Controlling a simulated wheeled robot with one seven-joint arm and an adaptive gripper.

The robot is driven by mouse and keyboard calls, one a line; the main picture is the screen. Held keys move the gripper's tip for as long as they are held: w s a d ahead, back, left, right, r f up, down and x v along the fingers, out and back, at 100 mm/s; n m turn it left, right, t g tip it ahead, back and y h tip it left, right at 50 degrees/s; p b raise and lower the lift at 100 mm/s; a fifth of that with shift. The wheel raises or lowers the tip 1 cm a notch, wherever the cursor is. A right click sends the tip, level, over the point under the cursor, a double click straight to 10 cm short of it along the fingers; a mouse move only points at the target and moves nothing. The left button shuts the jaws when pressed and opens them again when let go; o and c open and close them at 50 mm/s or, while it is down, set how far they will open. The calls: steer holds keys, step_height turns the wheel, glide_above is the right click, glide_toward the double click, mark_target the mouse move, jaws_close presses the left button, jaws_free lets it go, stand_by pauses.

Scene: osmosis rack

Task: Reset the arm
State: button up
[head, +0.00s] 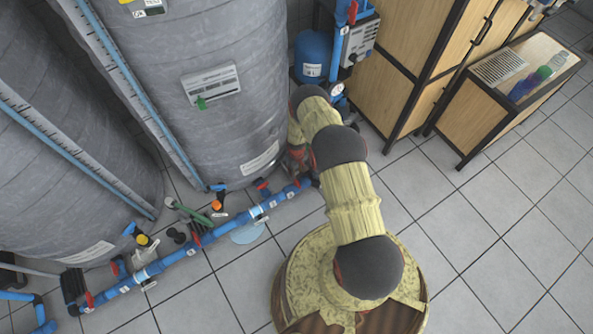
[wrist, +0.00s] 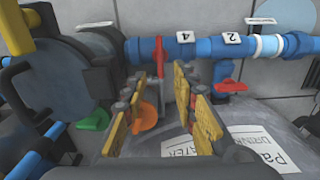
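My arm, in pale yellow covers with dark grey joints, reaches from my round base up the middle of the head view toward the blue pipework beside the grey tank (head: 225,80). The gripper end is mostly hidden there by the arm. In the wrist view my gripper (wrist: 166,92) has its yellow fingers apart with a gap between them. They point at the blue pipe (wrist: 205,48) marked with number tags. A red valve handle (wrist: 160,56) shows just beyond the gap. An orange knob (wrist: 145,114) is partly covered by the left finger. I see nothing clearly held.
A second grey tank (head: 60,130) stands at the left. Blue floor piping (head: 178,258) runs along the tanks. Wooden cabinets (head: 395,70) and a low bench (head: 500,105) with bottles stand at the upper right. The tiled floor (head: 490,230) at the right is clear.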

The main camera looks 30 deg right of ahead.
steer(key=shift+r, duration=0.5)
